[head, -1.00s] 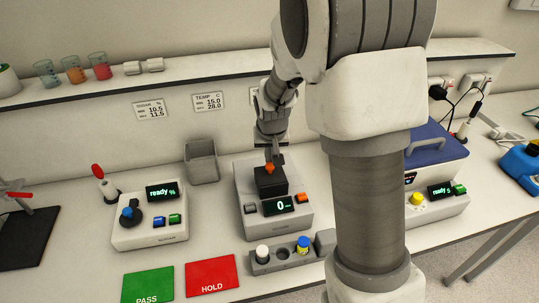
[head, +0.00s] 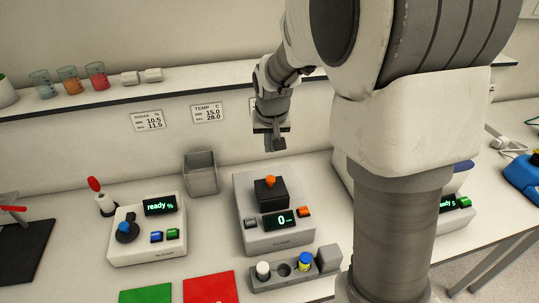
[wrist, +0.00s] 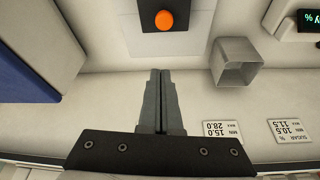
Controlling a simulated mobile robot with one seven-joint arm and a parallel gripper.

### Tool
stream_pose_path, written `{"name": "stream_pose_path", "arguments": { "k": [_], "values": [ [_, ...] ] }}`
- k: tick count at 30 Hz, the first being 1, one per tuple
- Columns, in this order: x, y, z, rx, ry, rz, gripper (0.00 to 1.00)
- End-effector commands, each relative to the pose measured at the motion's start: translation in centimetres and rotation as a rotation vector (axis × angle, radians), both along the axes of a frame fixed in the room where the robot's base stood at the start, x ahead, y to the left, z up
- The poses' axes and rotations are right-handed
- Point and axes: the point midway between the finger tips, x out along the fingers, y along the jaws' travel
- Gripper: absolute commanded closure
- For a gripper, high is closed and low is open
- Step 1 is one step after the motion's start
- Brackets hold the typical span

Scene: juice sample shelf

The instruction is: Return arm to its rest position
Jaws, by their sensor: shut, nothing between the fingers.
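My gripper (head: 275,142) is in the upper middle of the head view, raised above and behind the grey device with the "0" display (head: 276,243). In the wrist view my gripper (wrist: 160,72) has its two fingers together, with nothing between them. An orange-topped item (head: 270,181) sits on the dark block on top of the grey device, apart from my fingers. The orange top also shows in the wrist view (wrist: 164,20), just beyond the fingertips.
A grey open bin (head: 201,173) stands behind and left of the device. A "ready %" device (head: 147,240) is at left. A grey rack (head: 268,283) with a white-capped and a yellow-and-blue vial is in front. A shelf with three beakers (head: 68,79) runs along the wall.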

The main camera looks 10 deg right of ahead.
Motion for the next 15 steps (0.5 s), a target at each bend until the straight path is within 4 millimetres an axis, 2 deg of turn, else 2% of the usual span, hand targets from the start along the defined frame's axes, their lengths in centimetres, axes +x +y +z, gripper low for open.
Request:
{"name": "stream_pose_path", "arguments": {
  "k": [3,6,15],
  "values": [
    [-0.6,0.1,1.8,0.0,-0.004,0.0,1.0],
    [-1.0,0.2,2.8,0.0,-0.002,0.0,1.0],
    [-1.8,0.1,4.1,0.003,-0.004,0.002,1.0]
  ]
}}
